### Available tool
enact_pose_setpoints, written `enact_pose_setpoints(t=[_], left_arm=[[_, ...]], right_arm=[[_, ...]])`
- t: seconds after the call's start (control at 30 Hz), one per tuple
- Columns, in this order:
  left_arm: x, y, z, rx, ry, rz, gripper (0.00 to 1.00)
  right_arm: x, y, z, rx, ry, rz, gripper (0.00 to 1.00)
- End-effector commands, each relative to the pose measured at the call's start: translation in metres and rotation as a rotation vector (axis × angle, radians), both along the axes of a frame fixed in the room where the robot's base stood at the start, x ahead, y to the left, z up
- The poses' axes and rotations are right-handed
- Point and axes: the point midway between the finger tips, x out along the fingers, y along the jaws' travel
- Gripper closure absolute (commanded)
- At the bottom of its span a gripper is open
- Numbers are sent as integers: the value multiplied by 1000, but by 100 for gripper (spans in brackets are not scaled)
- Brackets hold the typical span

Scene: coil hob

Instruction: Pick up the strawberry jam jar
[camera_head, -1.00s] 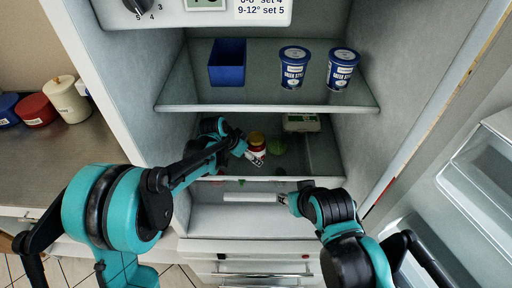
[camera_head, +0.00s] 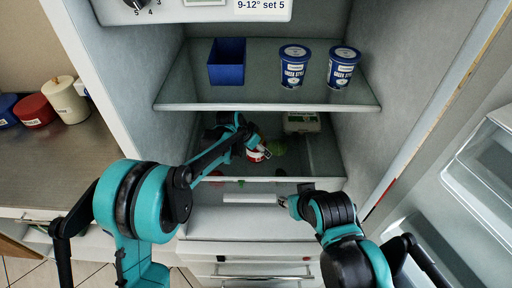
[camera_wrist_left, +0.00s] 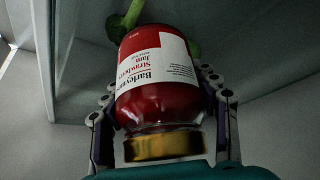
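The strawberry jam jar (camera_head: 257,155) stands on the lower fridge shelf; its lid is hidden by my left gripper in the head view. In the left wrist view the jar (camera_wrist_left: 160,95) shows red jam, a red and white label and a gold lid toward the palm. My left gripper (camera_head: 259,152) is over the jar. In the wrist view its fingers (camera_wrist_left: 160,105) flank the jar close on both sides; firm contact cannot be told. My right gripper (camera_head: 284,201) is low at the fridge front, away from the jar; its fingers are too small to read.
A green vegetable (camera_head: 277,147) lies right beside the jar, with an egg-carton-like box (camera_head: 302,122) behind. The upper shelf (camera_head: 270,98), above my left gripper, holds a blue bin (camera_head: 227,62) and two blue tubs (camera_head: 293,68). Fridge walls bound both sides.

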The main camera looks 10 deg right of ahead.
Motion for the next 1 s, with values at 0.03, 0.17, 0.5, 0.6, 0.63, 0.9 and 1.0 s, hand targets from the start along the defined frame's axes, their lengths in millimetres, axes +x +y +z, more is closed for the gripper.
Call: enact_pose_setpoints(t=[0.03,0.17,0.5,0.6,0.63,0.9,1.0], left_arm=[[0,0,0,1,1,0,80],[0,0,-1,1,1,0,92],[0,0,3,0,1,0,92],[0,0,10,0,0,0,92],[0,0,13,0,0,0,92],[-45,9,17,0,1,0,92],[-70,14,17,-1,0,0,92]], right_arm=[[0,0,0,0,0,0,60],[0,0,0,0,0,0,60],[0,0,1,0,0,0,60],[0,0,5,0,0,0,60],[0,0,7,0,0,0,60],[0,0,17,0,0,0,60],[0,0,22,0,0,0,60]])
